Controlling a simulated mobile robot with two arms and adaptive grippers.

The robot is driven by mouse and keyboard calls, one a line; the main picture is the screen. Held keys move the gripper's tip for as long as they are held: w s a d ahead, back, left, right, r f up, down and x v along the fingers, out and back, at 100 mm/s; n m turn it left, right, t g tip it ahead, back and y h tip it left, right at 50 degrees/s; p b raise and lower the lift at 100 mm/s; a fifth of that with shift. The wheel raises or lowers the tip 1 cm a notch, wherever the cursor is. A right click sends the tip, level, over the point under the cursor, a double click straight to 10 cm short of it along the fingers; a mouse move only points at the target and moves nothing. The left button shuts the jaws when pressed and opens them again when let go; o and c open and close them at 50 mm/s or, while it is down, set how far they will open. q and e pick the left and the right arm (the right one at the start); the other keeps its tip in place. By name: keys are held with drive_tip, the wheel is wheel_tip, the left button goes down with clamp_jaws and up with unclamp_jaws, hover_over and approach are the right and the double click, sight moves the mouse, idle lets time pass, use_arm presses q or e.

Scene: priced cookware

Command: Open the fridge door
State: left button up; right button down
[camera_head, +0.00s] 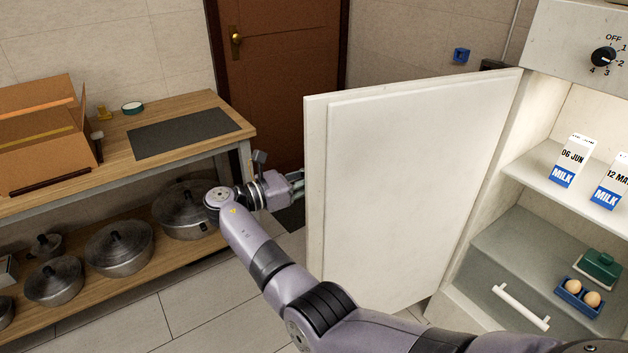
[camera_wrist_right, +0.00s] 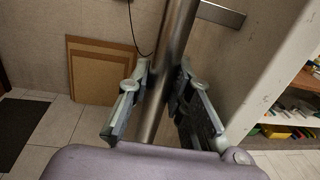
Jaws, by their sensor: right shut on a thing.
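The white fridge door (camera_head: 405,190) stands wide open in the head view, its inner panel facing me. My right arm reaches across the front of the door, and my right gripper (camera_head: 294,181) is at its free edge, fingertips partly hidden behind it. In the right wrist view, the fingers of my right gripper (camera_wrist_right: 164,98) are on either side of a metal bar handle (camera_wrist_right: 177,38) and shut on it. The handle is hidden in the head view. My left gripper is in neither view.
Inside the fridge are milk cartons (camera_head: 568,160), eggs (camera_head: 580,295), a green dish (camera_head: 600,268) and a drawer (camera_head: 505,265). A wooden table (camera_head: 190,105) with pots (camera_head: 120,248) on its lower shelf stands left of the door. A brown door (camera_head: 278,70) is behind.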

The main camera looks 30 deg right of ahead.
drive_tip(key=shift+d, duration=0.15)
drive_tip(key=c, duration=1.8)
unclamp_jaws()
drive_tip(key=shift+s+d, duration=0.1)
drive_tip(key=shift+o, duration=0.5)
drive_tip(key=shift+d, duration=0.15)
drive_tip(key=a, duration=0.7)
drive_tip(key=shift+a, duration=0.35)
drive_tip(key=shift+s+f, duration=0.1)
